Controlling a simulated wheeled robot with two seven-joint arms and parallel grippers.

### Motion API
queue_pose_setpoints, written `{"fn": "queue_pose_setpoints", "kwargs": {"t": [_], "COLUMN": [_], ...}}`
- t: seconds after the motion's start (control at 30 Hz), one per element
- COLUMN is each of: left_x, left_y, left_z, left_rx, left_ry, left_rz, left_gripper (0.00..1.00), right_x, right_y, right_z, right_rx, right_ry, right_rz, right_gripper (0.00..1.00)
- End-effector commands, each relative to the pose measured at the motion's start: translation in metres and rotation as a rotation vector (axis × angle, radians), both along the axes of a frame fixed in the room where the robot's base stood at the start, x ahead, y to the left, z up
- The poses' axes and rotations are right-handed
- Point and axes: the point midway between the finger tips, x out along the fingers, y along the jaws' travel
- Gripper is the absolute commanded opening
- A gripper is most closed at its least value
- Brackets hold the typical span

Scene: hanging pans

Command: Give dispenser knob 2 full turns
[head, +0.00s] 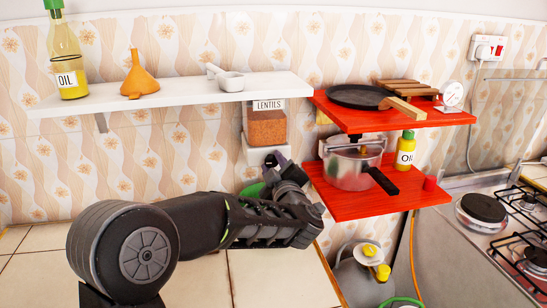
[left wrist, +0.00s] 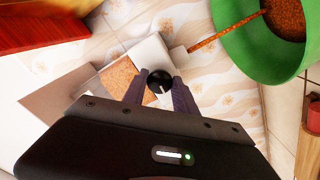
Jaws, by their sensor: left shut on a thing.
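The lentil dispenser (head: 267,128) is a clear box of orange-brown lentils with a LENTILS label, above a white base, on the tiled wall under the white shelf. My left gripper (head: 277,160) is at the front of its base. In the left wrist view my left gripper (left wrist: 160,90) is shut on the round black dispenser knob (left wrist: 160,80), which has a white mark. The white base (left wrist: 150,55) shows behind it. A thin stream of lentils (left wrist: 225,30) runs from the spout to a green bowl (left wrist: 235,50) holding lentils. The bowl is mostly hidden by my arm in the head view. My right gripper is out of view.
The white shelf (head: 190,97) above carries an oil bottle (head: 66,55), an orange funnel (head: 139,75) and a white scoop (head: 226,78). Close right, red shelves (head: 375,208) hold a pot (head: 350,165) and a pan (head: 357,97). A stove (head: 490,215) stands at far right.

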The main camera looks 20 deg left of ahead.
Motion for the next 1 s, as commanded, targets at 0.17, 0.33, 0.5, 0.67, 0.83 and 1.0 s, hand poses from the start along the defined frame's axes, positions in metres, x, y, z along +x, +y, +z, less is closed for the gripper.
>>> {"fn": "queue_pose_setpoints", "kwargs": {"t": [0.17,0.33,0.5,0.67,0.83,1.0], "left_x": [0.000,0.000,0.000,0.000,0.000,0.000], "left_y": [-0.001,-0.001,-0.001,-0.001,0.000,0.000], "left_z": [0.002,0.001,0.000,-0.001,-0.002,-0.003], "left_rx": [0.127,0.231,0.304,0.341,0.353,0.354], "left_ry": [0.100,0.179,0.233,0.261,0.271,0.271], "left_rz": [-0.002,-0.002,-0.003,-0.003,-0.002,-0.002], "left_gripper": [0.00,0.00,0.00,0.00,0.00,0.00], "right_x": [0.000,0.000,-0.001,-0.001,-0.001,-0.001], "right_y": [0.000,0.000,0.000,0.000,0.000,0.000], "right_z": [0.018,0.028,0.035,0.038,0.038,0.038], "right_rx": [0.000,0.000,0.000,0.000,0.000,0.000], "right_ry": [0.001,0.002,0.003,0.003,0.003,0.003], "right_rz": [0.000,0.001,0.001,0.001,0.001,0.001], "right_gripper": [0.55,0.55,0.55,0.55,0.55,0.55]}}
